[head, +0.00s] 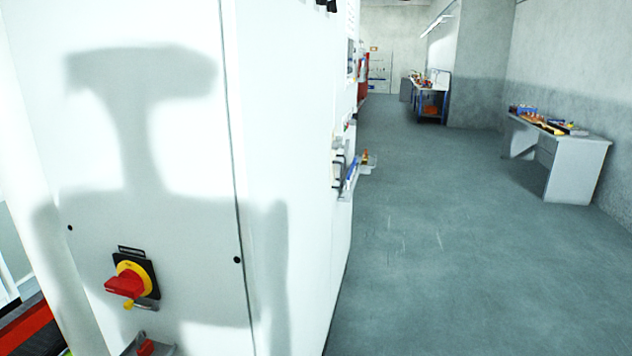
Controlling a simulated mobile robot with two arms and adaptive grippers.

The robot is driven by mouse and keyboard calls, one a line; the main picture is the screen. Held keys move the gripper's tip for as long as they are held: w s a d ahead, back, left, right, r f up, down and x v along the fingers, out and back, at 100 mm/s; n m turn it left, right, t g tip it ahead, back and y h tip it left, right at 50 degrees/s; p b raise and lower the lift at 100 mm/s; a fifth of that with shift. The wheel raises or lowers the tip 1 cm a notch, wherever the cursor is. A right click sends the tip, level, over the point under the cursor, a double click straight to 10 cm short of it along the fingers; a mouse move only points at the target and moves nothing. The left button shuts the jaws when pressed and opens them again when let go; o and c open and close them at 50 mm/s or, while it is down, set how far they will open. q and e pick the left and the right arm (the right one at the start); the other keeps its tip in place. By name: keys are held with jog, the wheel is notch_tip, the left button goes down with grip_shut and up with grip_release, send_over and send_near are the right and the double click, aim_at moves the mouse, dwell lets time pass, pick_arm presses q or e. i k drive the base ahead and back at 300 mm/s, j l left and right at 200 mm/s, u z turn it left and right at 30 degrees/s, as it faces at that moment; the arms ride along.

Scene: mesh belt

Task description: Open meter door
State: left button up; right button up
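A tall white cabinet (185,215) fills the left half of the head view, close in front of me. Its front panel appears shut, with a dark vertical seam along the right side. A red and yellow rotary switch (130,281) on a black plate sits low on this panel. Two small dark round fasteners (237,260) are on the panel. I cannot tell which part is the meter door. Neither of my grippers is in view. A dark shadow shaped like my body falls on the panel.
Fittings (345,170) stick out from the cabinet's right side. Grey floor (450,250) is clear to the right. A white desk (575,160) with items stands by the right wall. A blue workbench (432,95) is farther back. A red object (28,325) shows at lower left.

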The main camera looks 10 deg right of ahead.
aim_at(279, 54)
jog(key=i+l+u, duration=0.2)
jog(key=u, duration=0.2)
jog(key=i+l+u, duration=0.4)
jog(key=k+j, duration=0.1)
